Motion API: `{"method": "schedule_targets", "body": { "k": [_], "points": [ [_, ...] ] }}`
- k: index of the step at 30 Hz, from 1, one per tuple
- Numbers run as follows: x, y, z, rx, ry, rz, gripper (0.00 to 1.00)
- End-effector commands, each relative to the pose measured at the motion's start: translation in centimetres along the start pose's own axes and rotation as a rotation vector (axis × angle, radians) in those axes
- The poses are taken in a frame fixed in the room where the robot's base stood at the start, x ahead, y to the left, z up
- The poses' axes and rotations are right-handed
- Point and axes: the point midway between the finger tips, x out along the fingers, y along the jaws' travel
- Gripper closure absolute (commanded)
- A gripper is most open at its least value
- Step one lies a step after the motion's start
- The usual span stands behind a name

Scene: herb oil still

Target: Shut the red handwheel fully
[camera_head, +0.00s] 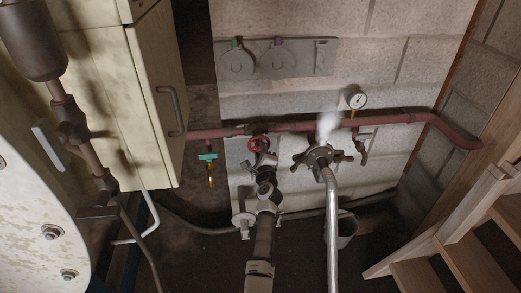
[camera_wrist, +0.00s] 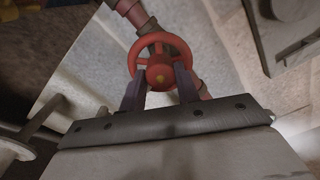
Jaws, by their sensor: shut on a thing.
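The red handwheel (camera_wrist: 160,48) is on the red pipe, with a small yellow centre, and fills the upper middle of the wrist view. In the head view the red handwheel (camera_head: 258,143) shows only in part, above my arm. My gripper (camera_wrist: 160,85) has its two dark fingers on either side of the wheel's lower part, shut on it. In the head view my gripper (camera_head: 265,160) is at the wheel, and its fingers are mostly hidden by my wrist.
A red pipe (camera_head: 400,119) runs along the block wall. Right of my arm, a steaming fitting (camera_head: 318,157) joins a shiny pipe (camera_head: 332,220). A pressure gauge (camera_head: 358,100) is above it. A teal-handled valve (camera_head: 208,157) hangs left. A cream cabinet (camera_head: 150,90) and wooden stairs (camera_head: 450,240) flank the area.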

Motion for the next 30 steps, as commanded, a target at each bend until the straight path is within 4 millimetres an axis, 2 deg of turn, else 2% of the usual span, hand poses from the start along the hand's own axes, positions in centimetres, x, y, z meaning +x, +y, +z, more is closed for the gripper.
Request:
{"method": "schedule_targets", "body": {
  "k": [12,30],
  "points": [
    [-0.04,-0.01,-0.02,0.283,0.001,0.002,0.91],
    [-0.03,0.07,-0.06,0.372,0.001,0.001,0.91]
  ]
}}
